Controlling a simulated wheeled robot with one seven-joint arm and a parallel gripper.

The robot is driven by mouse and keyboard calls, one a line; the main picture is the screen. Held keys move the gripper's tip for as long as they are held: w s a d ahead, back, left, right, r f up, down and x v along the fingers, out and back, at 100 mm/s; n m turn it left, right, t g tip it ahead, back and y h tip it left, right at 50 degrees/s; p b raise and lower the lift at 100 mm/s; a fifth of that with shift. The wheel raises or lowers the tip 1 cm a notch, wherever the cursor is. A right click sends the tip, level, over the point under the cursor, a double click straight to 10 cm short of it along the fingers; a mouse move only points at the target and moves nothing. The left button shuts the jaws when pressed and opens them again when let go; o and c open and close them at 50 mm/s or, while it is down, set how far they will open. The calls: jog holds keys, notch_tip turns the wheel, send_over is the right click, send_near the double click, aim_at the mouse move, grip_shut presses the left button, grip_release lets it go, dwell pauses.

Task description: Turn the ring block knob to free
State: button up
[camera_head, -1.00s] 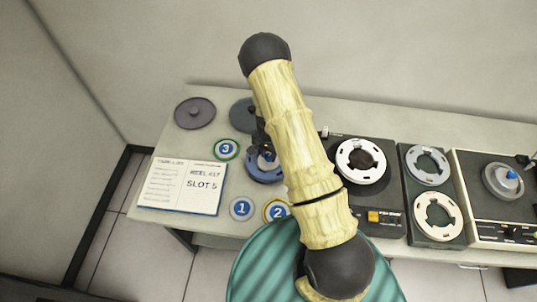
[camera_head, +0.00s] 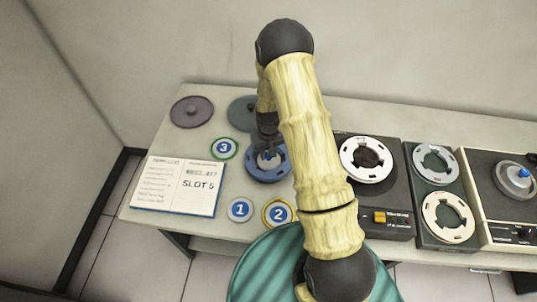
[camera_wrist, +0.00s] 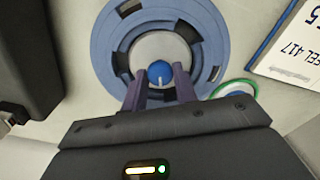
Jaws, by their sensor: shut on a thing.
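A blue ring block (camera_head: 283,167) lies on the desk left of my arm. In the wrist view it is a slotted blue ring (camera_wrist: 103,52) around a pale round hub (camera_wrist: 160,46). A small blue knob (camera_wrist: 159,68) with a white pointer line stands at the hub; the line points toward my gripper's body. My gripper (camera_wrist: 160,85) reaches down to the ring with its two fingers on either side of the knob, shut on it. In the head view my gripper (camera_head: 267,150) hides most of the hub and knob.
Discs marked 1 (camera_head: 240,209), 2 (camera_head: 278,212) and 3 (camera_head: 224,148) lie close around the ring. An open booklet (camera_head: 180,186) is at left. Grey lids (camera_head: 191,111) lie behind. Tape-reel machines (camera_head: 375,205) stand to the right. A teal striped seat (camera_head: 262,268) is in front.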

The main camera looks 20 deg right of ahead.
jog(key=shift+w+n+b, duration=0.1)
jog(key=shift+n+b, duration=0.35)
jog(key=shift+n, duration=1.25)
jog(key=shift+r, duration=0.1)
jog(key=o, duration=1)
jog(key=shift+c, duration=0.2)
notch_tip(320, 180, up, 17)
jog(key=b, duration=0.2)
jog(key=shift+r+b, duration=0.15)
jog(key=shift+b, duration=0.2)
